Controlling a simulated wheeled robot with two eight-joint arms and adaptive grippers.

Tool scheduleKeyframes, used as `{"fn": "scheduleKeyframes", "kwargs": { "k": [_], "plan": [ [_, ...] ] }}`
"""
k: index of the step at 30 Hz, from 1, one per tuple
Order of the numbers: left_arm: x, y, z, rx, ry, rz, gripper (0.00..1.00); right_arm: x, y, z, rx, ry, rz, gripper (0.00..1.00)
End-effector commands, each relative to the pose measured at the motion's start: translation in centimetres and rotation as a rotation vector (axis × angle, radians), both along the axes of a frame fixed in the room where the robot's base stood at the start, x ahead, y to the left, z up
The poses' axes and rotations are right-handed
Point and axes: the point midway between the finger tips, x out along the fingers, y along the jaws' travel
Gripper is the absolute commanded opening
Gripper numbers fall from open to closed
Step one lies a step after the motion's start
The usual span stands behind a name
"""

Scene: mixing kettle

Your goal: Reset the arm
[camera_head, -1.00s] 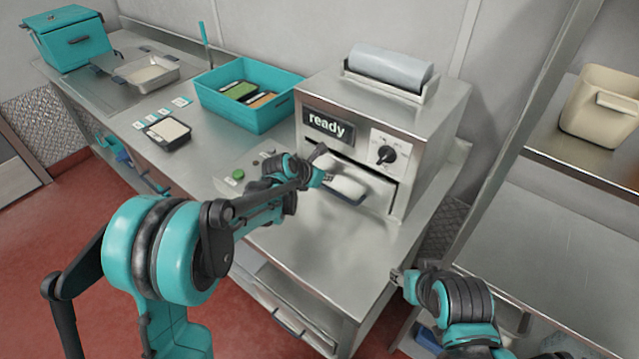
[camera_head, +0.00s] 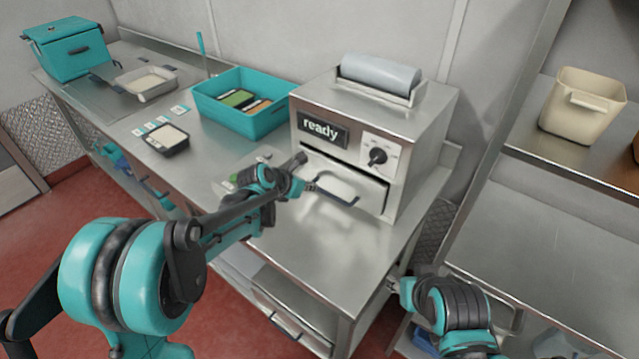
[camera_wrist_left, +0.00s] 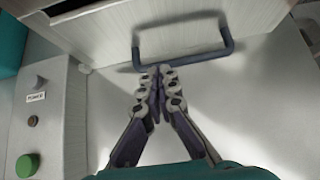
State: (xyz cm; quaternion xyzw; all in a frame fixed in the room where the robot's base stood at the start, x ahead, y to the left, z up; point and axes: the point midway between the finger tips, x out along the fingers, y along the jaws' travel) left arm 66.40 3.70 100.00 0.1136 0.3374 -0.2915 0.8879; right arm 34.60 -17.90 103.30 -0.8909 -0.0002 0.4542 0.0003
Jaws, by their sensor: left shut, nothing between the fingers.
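My left arm comes in from the left in the head view. My left gripper (camera_head: 312,186) is shut and empty, just in front of the machine's handle. In the left wrist view its fingertips (camera_wrist_left: 158,76) are pressed together just below the dark bar handle (camera_wrist_left: 185,57), with nothing between them. Whether they touch the handle is hard to tell. The handle also shows in the head view (camera_head: 338,197), on the drawer front of the steel machine (camera_head: 425,135) marked "ready". My right arm (camera_head: 455,305) is at the lower right; its fingers are too small to judge.
A teal bin (camera_head: 270,122) with packets stands left of the machine. A small black tray (camera_head: 166,139), a metal pan (camera_head: 148,84) and a teal box (camera_head: 68,50) are further left. A beige container (camera_head: 582,108) sits on the right shelf. The counter front (camera_head: 310,250) is clear.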

Motion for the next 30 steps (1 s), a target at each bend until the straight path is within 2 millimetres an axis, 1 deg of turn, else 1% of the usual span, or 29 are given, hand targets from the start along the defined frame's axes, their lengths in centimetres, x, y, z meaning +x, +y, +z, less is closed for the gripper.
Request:
{"fn": "scheduleKeyframes", "kwargs": {
  "k": [1,3,9,12,17,20,23,26,27,29,30],
  "plan": [
    [-0.8,0.7,1.3,0.0,0.0,0.004,0.0,0.1,0.0,0.9,0.0,-0.001,0.0,0.4],
    [-1.7,1.4,2.4,-0.001,0.001,0.003,0.0,0.1,0.0,1.4,0.0,-0.001,0.0,0.4],
    [-3.7,2.8,4.3,0.001,0.002,0.001,0.0,0.0,0.0,2.2,0.0,-0.001,0.0,0.4],
    [-4.2,3.1,4.7,0.0,0.001,0.001,0.0,0.0,0.0,2.4,0.0,-0.001,0.0,0.4],
    [-4.4,3.3,4.9,0.001,0.001,0.0,0.0,0.0,0.0,2.4,0.0,-0.001,0.0,0.4],
    [-4.9,3.4,5.1,0.033,-0.015,-0.025,0.0,0.0,0.0,2.3,0.0,-0.001,0.0,0.4],
    [-6.7,4.0,5.8,0.154,-0.073,-0.121,0.0,0.0,0.0,2.3,0.0,-0.001,0.0,0.4],
    [-10.0,5.1,6.8,0.372,-0.171,-0.3,0.0,0.0,0.0,2.1,0.0,-0.001,0.0,0.4],
    [-11.5,5.7,7.2,0.478,-0.215,-0.391,0.0,0.0,0.0,2.0,0.0,-0.001,0.0,0.4],
    [-14.0,6.6,7.6,0.641,-0.279,-0.539,0.0,0.0,0.0,1.9,0.0,-0.001,0.0,0.4],
    [-15.7,7.2,7.7,0.749,-0.318,-0.641,0.0,0.0,0.0,1.9,0.0,-0.001,0.0,0.4]
  ]
}}
